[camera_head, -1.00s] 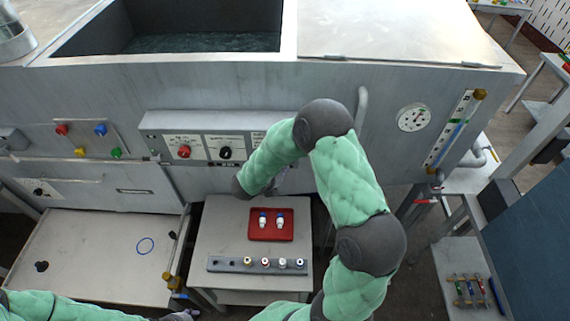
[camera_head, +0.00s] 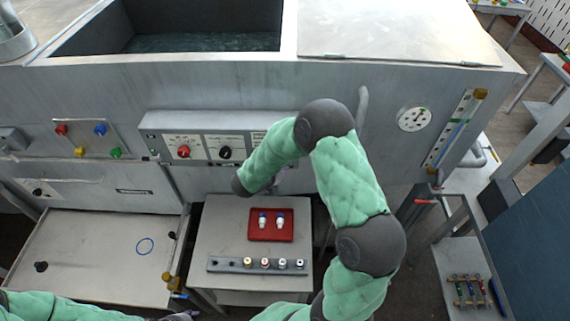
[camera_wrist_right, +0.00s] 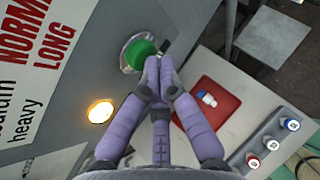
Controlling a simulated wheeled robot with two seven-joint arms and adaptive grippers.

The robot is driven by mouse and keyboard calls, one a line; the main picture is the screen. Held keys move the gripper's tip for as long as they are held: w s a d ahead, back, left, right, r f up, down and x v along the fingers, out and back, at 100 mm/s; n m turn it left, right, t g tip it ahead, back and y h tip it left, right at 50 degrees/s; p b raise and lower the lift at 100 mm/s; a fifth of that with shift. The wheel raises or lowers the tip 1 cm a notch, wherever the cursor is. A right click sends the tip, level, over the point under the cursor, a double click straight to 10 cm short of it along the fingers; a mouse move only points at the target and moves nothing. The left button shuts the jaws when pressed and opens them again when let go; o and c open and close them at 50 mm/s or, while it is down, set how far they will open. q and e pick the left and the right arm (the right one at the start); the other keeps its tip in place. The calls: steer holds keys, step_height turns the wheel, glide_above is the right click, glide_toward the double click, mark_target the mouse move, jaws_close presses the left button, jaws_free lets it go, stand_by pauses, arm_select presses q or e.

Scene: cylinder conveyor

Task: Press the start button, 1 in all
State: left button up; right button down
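The green start button (camera_wrist_right: 138,55), in a pale metal ring, shows on the machine's panel in the right wrist view. My right gripper (camera_wrist_right: 158,68) has its purple fingertips together, with nothing visible between them. The tips overlap the lower right edge of the button in the picture; I cannot tell whether they touch it. In the head view my right arm hides the button and most of that gripper. A small part of my left gripper (camera_head: 180,316) shows at the bottom edge, its fingers unclear.
A glowing yellow lamp (camera_wrist_right: 100,112) sits beside the button. The control panel (camera_head: 196,148) carries a red knob and a black knob. Below, a small table (camera_head: 222,222) holds a red tray (camera_head: 270,235) with two small vials and a grey rack (camera_head: 228,264) with several more.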

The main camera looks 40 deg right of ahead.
stand_by(0.5)
steer(key=shift+s+a, duration=0.55)
steer(key=shift+s, duration=0.05)
steer(key=s+a, duration=0.1)
steer(key=s, duration=0.1)
steer(key=s+a, duration=0.2)
steer(key=shift+a+b, duration=0.1)
steer(key=shift+b, duration=0.25)
steer(key=shift+w, duration=0.1)
stand_by(0.8)
